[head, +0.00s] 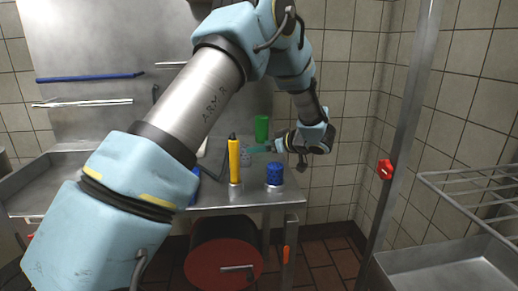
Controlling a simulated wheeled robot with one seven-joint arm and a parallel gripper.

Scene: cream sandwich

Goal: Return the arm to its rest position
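My single arm reaches from the lower left up over the metal table (262,196) and bends down at the right. My gripper (277,146) is above the back right of the table, pointing left. It is small and dark here, and I cannot tell whether its fingers are open or shut. A small teal piece (258,149) shows at its tip, and I cannot tell whether it is held. A green cylinder (262,128) appears just above that piece.
A yellow bottle (234,160) and a blue patterned container (275,174) stand on the table. A red drum (224,262) is below. A metal post (408,125) and wire rack (475,190) are at the right. A sink (45,182) is at the left.

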